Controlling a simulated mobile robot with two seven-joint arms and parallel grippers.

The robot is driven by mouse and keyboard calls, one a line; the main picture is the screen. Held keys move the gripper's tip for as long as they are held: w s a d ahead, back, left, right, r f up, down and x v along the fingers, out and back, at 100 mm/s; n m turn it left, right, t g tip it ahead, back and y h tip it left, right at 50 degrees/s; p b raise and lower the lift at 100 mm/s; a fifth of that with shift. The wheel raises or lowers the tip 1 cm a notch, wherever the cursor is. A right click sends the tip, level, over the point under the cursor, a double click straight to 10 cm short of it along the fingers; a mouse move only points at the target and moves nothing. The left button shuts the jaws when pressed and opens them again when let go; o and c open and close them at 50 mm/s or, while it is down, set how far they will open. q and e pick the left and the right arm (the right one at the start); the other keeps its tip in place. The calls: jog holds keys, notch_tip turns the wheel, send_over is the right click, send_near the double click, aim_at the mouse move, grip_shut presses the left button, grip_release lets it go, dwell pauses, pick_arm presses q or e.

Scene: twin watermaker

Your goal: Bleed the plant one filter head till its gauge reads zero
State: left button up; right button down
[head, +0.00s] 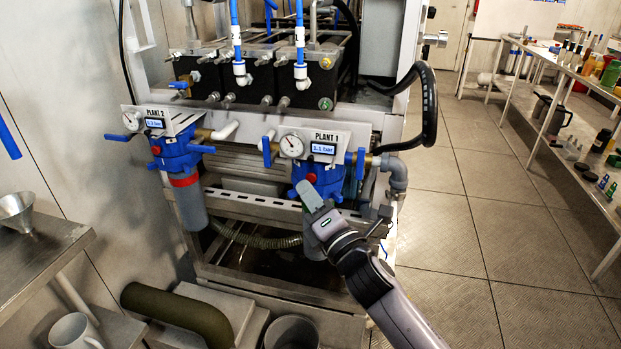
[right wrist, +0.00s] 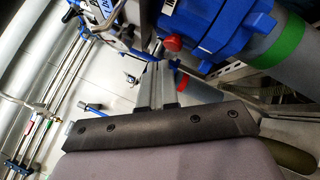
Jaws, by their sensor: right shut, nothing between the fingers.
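The plant one filter head (head: 325,174) is blue, under the PLANT 1 sign (head: 327,137), with a red button (head: 312,178) on its front. Its round white gauge (head: 292,146) is left of a small lit display (head: 323,149); both are too small to read surely. My right gripper (head: 308,190) is shut and empty, its tips just below the button in the head view. In the right wrist view, the fingers (right wrist: 160,85) point past the red button (right wrist: 173,43) of the blue head (right wrist: 212,32), apparently without touching it. The gripper hides much of the bowl. My left gripper is out of view.
The plant two filter head (head: 172,152), with a red-banded bowl, hangs at left. Blue valve levers (head: 267,152) and (head: 361,163) flank the plant one head. A grey bucket (head: 292,333) stands below. The tiled floor at right is clear up to the shelves (head: 560,75).

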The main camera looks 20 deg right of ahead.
jog(key=shift+w+d, duration=0.1)
jog(key=shift+w, duration=0.05)
dwell(0.4)
jog(key=shift+w+d, duration=0.15)
jog(key=shift+w, duration=0.05)
jog(key=shift+w+d, duration=0.25)
jog(key=shift+w, duration=0.15)
dwell(0.8)
jog(key=shift+s, duration=0.1)
dwell(2.3)
jog(key=shift+s+a, duration=0.5)
jog(key=shift+s, duration=0.15)
jog(key=s+a, duration=0.2)
jog(key=s, duration=0.2)
jog(key=shift+s+a, duration=0.1)
jog(key=shift+a, duration=0.3)
